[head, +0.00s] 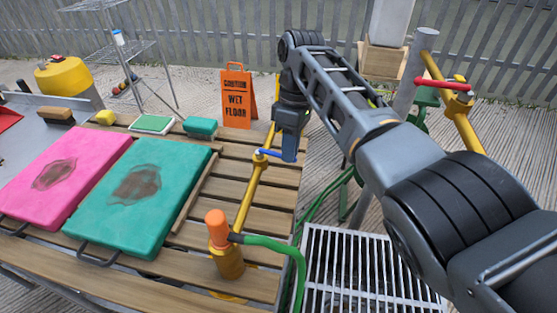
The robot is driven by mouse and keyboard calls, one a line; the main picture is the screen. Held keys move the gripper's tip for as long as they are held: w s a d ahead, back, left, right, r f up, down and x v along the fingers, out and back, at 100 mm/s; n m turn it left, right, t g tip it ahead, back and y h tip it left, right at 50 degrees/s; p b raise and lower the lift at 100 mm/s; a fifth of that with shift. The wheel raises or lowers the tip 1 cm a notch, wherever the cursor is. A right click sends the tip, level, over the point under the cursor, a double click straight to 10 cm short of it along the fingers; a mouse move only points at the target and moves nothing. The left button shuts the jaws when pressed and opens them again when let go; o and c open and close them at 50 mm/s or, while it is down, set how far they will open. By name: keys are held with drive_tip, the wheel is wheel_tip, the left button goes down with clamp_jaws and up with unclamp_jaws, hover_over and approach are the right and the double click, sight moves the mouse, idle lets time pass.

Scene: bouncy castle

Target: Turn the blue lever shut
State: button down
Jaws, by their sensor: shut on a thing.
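The blue lever (269,153) sits on a valve on the yellow pipe (248,192), above the slatted wooden table. It points right from the valve, across the line of the pipe. My gripper (289,154) reaches down from above at the lever's right end and is shut on it. The fingertips and the lever's far end are partly hidden by the gripper's own body.
An orange-capped yellow fitting (222,245) with a green hose (280,245) stands at the pipe's near end. Pink (65,172) and green (140,190) pads lie left. An orange wet-floor sign (236,98) stands behind. A red lever (443,85) is on another pipe at right.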

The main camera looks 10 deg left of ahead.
drive_tip(key=shift+w+n+b, duration=0.7)
drive_tip(key=shift+n+b, duration=0.5)
drive_tip(key=shift+b, duration=0.05)
drive_tip(key=shift+h, duration=0.3)
drive_tip(key=c, duration=1.2)
unclamp_jaws()
drive_tip(key=shift+o, duration=0.2)
wheel_tip(320, 180, up, 8)
drive_tip(key=w, duration=0.1)
drive_tip(key=shift+w+f+b, duration=0.2)
drive_tip(key=shift+w+b, duration=0.1)
